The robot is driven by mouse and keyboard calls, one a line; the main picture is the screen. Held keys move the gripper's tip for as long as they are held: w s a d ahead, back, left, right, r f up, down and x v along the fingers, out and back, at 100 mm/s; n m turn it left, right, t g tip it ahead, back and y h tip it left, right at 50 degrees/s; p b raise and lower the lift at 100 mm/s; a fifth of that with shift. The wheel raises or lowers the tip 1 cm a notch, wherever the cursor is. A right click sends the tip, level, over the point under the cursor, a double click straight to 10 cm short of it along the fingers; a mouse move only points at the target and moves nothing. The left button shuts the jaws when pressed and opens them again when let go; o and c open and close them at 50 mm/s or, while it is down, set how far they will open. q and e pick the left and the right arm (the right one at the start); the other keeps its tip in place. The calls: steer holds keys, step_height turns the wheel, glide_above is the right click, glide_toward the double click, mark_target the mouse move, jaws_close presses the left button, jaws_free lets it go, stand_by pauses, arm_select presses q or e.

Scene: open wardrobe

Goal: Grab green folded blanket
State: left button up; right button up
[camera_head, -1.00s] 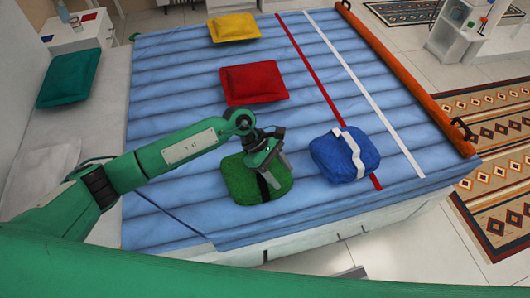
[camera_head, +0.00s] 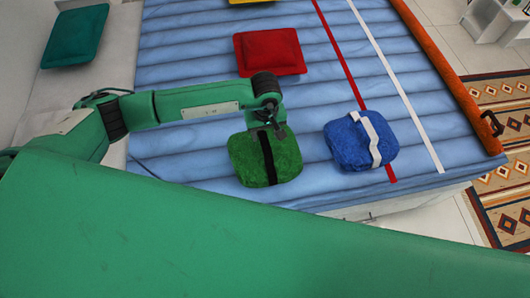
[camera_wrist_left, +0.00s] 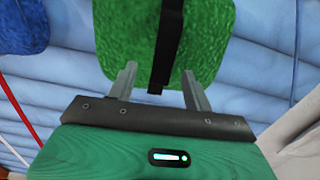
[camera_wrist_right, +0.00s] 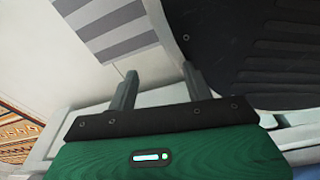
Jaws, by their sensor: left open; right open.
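The green folded blanket (camera_head: 252,163) lies on the blue striped bed cover, with a black strap (camera_head: 268,157) around its middle. My left gripper (camera_head: 277,130) is at the blanket's far edge, over the strap. In the left wrist view the gripper (camera_wrist_left: 157,82) is open, its fingers on either side of the strap (camera_wrist_left: 165,50), with the green blanket (camera_wrist_left: 205,35) in front. Whether the fingers touch the blanket cannot be told. My right gripper (camera_wrist_right: 158,85) is open and empty in the right wrist view, and is not visible in the head view.
A blue folded blanket (camera_head: 348,149) with a white strap lies just right of the green one. A red cushion (camera_head: 270,52) lies behind it. A teal cushion (camera_head: 75,36) is at the far left. An orange roll (camera_head: 445,65) runs along the bed's right edge.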

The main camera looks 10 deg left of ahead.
mark_target(265, 143)
arm_select(q)
steer(key=f, duration=0.2)
steer(key=s+f+p, duration=0.1)
steer(key=f, duration=0.1)
steer(key=shift+f, duration=0.7)
steer(key=shift+c, duration=0.9)
steer(key=shift+r, duration=0.1)
jaws_close()
arm_select(e)
steer(key=shift+s+a+r, duration=0.1)
steer(key=shift+s, duration=0.65)
